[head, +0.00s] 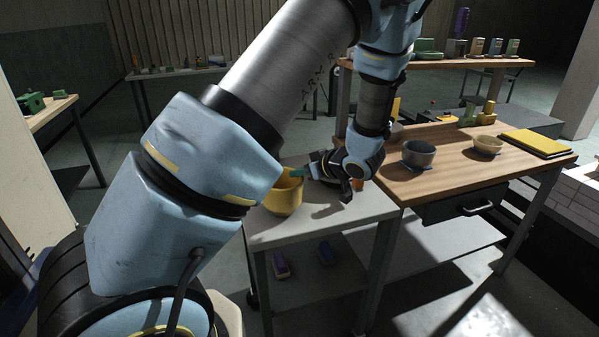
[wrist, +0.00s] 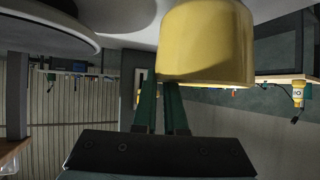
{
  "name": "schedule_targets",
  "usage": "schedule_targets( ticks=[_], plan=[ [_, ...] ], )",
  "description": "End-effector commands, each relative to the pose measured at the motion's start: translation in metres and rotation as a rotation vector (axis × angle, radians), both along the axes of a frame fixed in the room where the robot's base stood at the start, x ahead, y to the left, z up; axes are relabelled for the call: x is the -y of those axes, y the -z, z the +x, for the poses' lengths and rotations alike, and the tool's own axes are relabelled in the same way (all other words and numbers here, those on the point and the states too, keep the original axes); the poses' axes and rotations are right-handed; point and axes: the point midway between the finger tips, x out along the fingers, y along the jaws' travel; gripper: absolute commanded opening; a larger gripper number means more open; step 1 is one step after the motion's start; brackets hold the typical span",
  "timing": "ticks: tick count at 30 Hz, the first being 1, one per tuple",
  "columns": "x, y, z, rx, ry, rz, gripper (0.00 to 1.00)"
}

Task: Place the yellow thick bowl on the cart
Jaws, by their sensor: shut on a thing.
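The yellow thick bowl (head: 284,196) is upright at the left part of the grey cart's top (head: 345,208) in the head view. My gripper (head: 299,172) reaches it from the right and is shut on its rim. In the wrist view the yellow bowl (wrist: 208,45) fills the upper middle, with the green fingers (wrist: 163,100) closed at its edge. The bowl's base looks at or just above the cart top; I cannot tell whether it touches. My arm hides part of the cart's left side.
A wooden workbench (head: 450,160) stands right of the cart, with a dark grey bowl (head: 418,154), a beige bowl (head: 488,146) and a yellow book (head: 535,143). The cart top's front right is clear.

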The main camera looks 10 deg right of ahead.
Motion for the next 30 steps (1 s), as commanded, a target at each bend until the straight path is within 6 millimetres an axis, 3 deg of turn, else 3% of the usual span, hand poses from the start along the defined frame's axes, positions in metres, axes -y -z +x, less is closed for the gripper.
schedule_targets(
  ticks=[6, 7, 14, 24, 30],
  plan=[
    [0.000, 0.003, 0.000, 0.002, -0.001, 0.001, 0.00],
    [0.000, 0.003, 0.000, 0.000, 0.000, 0.000, 0.12],
    [0.000, 0.003, 0.000, 0.000, 0.000, 0.000, 0.38],
    [0.001, -0.002, 0.000, 0.001, 0.000, -0.001, 0.39],
    [0.015, -0.015, -0.023, 0.000, 0.003, -0.005, 0.39]
  ],
)
